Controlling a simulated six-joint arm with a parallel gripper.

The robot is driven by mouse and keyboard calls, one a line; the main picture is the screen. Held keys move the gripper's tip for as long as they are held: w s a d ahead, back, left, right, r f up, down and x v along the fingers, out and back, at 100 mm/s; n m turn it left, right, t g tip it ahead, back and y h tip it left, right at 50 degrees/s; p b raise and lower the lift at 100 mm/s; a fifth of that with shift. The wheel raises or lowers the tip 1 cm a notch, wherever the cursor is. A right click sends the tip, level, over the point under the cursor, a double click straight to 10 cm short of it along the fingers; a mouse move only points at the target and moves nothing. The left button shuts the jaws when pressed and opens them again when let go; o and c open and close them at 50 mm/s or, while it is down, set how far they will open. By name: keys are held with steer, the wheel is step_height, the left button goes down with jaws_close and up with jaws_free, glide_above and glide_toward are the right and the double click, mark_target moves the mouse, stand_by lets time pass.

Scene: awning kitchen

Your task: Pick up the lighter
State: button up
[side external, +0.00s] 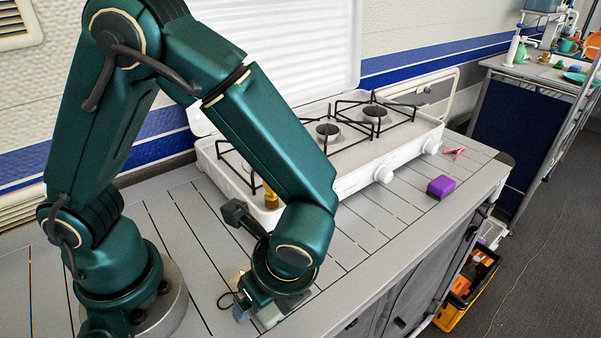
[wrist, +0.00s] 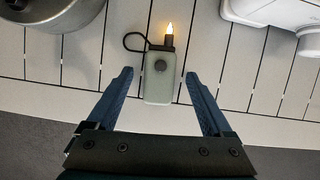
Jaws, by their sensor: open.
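The lighter (wrist: 159,82) lies on the slatted table in the wrist view. It has a pale grey-green body with a dark round button, a black cord loop and a small flame at its tip. My gripper (wrist: 158,78) is open, with one blue finger on each side of the lighter's lower body and a gap on both sides. In the side external view my gripper (side external: 258,312) is low over the table's front edge. The lighter's loop and flame show there beside it, and most of its body is hidden.
A white stove (side external: 345,170) with black grates stands at the back of the table (side external: 400,213). A purple block (side external: 440,187) and pink pliers-like item (side external: 454,153) lie to its right. A yellow object (side external: 270,196) stands by the stove. The table's front edge is close to my gripper.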

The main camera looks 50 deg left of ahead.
steer(key=shift+a+f, duration=0.1)
steer(key=shift+f, duration=0.1)
jaws_close()
steer(key=shift+r, duration=0.1)
